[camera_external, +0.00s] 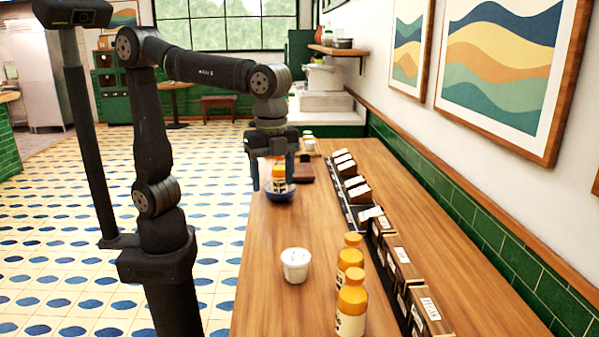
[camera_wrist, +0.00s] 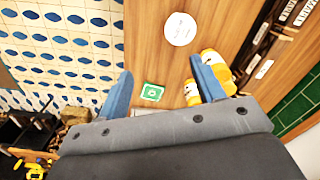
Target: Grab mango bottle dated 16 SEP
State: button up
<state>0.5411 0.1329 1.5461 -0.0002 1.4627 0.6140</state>
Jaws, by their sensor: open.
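Several orange-capped mango bottles are in view; their dates are too small to read. In the external view a near bottle (camera_external: 351,307), a middle one (camera_external: 350,262) and a back one (camera_external: 352,240) stand upright in a row. Another bottle (camera_external: 279,183) stands at the blue bowl (camera_external: 279,195). My gripper (camera_external: 273,185) points down there, its fingers appearing either side of that bottle; I cannot tell the depth. In the wrist view my gripper (camera_wrist: 161,91) is open, fingers wide apart. Bottles (camera_wrist: 192,93) show between and behind its right finger, partly hidden.
A white tub (camera_external: 295,264) stands left of the bottle row on the wooden counter (camera_external: 262,305). Dark labelled boxes (camera_external: 402,270) line the wall side. A green card (camera_wrist: 152,92) lies between the fingers in the wrist view. The counter's left edge drops to the tiled floor.

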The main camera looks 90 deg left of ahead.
jog(key=n+t+h, duration=0.4)
jog(key=n+t, duration=0.1)
jog(key=n, duration=0.1)
send_near(353, 272)
jog(key=x, duration=0.7)
jog(key=shift+w+r, duration=0.25)
jog(key=shift+s+x, duration=0.15)
jog(key=shift+x, duration=1.35)
jog(key=shift+s+x, duration=0.1)
jog(key=shift+x, duration=1.4)
jog(key=shift+a+f, duration=0.1)
jog(key=shift+c, duration=0.4)
grip_shut()
